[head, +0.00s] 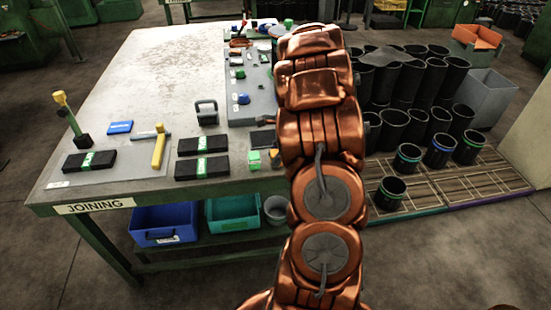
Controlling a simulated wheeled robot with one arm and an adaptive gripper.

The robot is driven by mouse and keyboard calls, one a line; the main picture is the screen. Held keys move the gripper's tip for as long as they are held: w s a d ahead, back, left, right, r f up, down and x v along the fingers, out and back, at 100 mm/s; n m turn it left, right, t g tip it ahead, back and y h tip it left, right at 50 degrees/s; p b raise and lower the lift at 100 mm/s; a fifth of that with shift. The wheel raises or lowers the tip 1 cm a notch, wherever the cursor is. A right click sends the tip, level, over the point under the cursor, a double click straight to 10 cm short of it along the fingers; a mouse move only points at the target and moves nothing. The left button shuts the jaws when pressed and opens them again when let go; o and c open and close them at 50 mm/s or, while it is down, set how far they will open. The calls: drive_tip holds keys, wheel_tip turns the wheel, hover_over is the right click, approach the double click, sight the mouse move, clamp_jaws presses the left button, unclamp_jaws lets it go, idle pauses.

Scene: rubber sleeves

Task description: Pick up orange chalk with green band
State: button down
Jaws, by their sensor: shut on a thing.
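I cannot make out an orange chalk with a green band in the head view. A small green and yellowish thing (275,157) shows at the table's front right, beside my arm; it is too small and partly covered to name. My copper-coloured arm rises through the middle right of the picture and covers part of the table's right side. My gripper does not show; it is hidden behind the arm, so what it holds cannot be seen.
The table (130,65) bears black blocks with green bands (90,161), a yellow-handled tool (159,148), a blue box (120,127) and a grey weight (207,112). Blue (165,224) and teal (233,212) bins sit below. Black sleeves (405,160) stand right. The table's far left is clear.

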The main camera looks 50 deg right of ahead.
sight(273, 152)
drive_tip(key=shift+r+b, duration=0.5)
drive_tip(key=shift+r, duration=1.3)
drive_tip(key=s+a+r+b, duration=0.1)
drive_tip(key=s+a+b, duration=0.1)
drive_tip(key=s+a, duration=0.8)
drive_tip(key=shift+s+r+b, duration=0.25)
drive_tip(key=shift+s+b, duration=0.05)
drive_tip(key=shift+s, duration=0.85)
drive_tip(key=shift+a, duration=0.1)
